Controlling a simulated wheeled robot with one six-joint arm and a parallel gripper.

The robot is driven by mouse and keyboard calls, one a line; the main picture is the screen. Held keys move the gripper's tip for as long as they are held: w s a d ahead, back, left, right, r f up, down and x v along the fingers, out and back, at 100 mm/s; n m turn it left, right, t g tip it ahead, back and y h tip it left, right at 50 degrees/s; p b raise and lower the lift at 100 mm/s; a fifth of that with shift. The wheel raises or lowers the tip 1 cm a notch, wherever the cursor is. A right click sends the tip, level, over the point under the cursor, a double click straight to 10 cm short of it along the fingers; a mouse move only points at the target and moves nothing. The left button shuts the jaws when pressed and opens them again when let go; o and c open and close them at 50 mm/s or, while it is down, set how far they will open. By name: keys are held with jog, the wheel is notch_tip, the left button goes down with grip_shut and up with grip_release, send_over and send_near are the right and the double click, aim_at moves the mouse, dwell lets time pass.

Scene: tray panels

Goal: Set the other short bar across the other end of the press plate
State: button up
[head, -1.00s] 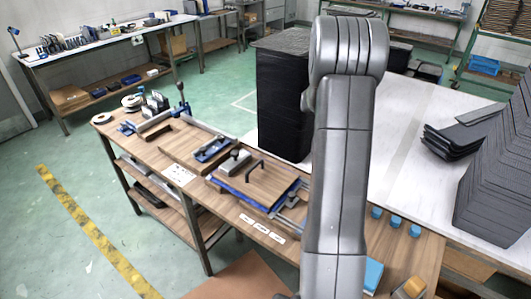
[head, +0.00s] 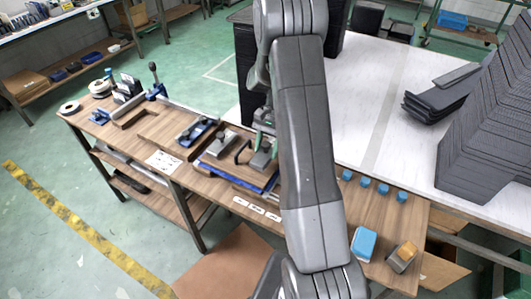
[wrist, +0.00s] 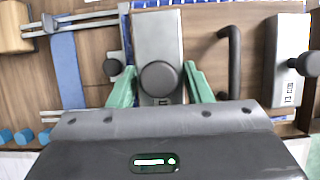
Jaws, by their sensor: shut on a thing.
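The press plate (head: 236,169) is a wooden board in a blue-edged tray on the bench, with a black bow handle (head: 243,151) that also shows in the wrist view (wrist: 233,60). One short grey bar with a black knob lies across its left end in the head view (head: 222,142); it shows at the right in the wrist view (wrist: 288,75). My gripper (wrist: 160,75) has its green fingers shut on the other short grey bar (wrist: 158,35), at its round dark knob. This bar is over the plate's opposite end, roughly parallel to the first. I cannot tell whether it touches the plate.
Several blue caps (head: 383,189), a blue block (head: 364,243) and a wooden block (head: 402,257) stand on the bench to the right. A blue fixture (head: 196,132) stands left of the plate. Stacked dark sheets (head: 490,140) stand on the white table behind.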

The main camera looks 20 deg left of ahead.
aim_at(267, 155)
jog(key=shift+f+p, duration=0.3)
jog(key=shift+f, duration=1.5)
jog(key=shift+f, duration=0.2)
jog(key=o, duration=1.3)
jog(key=shift+r, duration=0.1)
jog(key=shift+c, duration=0.2)
jog(key=b+v, duration=0.2)
jog(key=v, duration=1)
jog(key=shift+r, duration=0.1)
